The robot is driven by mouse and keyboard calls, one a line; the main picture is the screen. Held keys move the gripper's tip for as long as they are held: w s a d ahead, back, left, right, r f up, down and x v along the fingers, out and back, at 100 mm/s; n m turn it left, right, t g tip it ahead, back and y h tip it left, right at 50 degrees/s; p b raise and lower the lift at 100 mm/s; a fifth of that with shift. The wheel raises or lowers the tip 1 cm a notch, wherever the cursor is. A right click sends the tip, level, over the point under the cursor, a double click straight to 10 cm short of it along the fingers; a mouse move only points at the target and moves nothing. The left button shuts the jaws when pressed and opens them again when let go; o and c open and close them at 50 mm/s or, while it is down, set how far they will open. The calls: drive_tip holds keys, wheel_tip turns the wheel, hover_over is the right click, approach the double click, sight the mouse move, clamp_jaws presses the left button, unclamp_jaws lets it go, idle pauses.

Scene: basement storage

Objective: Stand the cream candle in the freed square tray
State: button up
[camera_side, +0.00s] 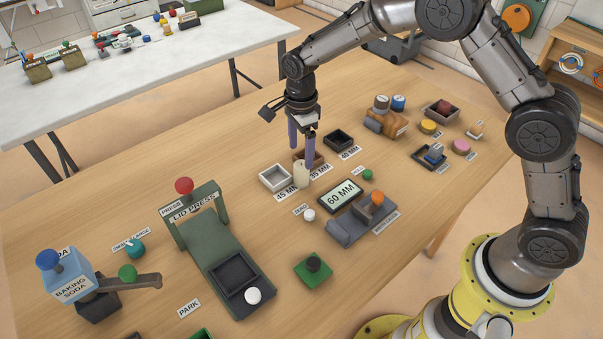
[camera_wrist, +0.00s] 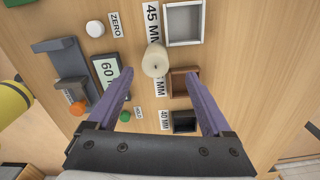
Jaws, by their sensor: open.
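The cream candle (camera_side: 302,174) stands upright on the table, between the white square tray (camera_side: 276,178) and the brown square tray (camera_side: 320,157), close to their labels. It also shows from above in the wrist view (camera_wrist: 154,60). A black square tray (camera_side: 339,139) sits behind the brown one. In the wrist view the white (camera_wrist: 168,24), brown (camera_wrist: 182,83) and black (camera_wrist: 184,122) trays look empty. My gripper (camera_side: 302,151) points down above the brown tray, its purple fingers apart and empty. In the wrist view the candle lies just beyond the fingertips (camera_wrist: 161,71).
A 60 MM display (camera_side: 341,196) and a grey measuring device (camera_side: 348,228) stand in front of the candle, with a white button (camera_side: 309,215) and green button (camera_side: 367,174) nearby. The green lid press (camera_side: 218,245) stands to the left.

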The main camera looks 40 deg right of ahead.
sight(301, 165)
drive_tip(key=f, duration=0.5)
drive_tip(key=shift+s+a, duration=0.25)
clamp_jaws()
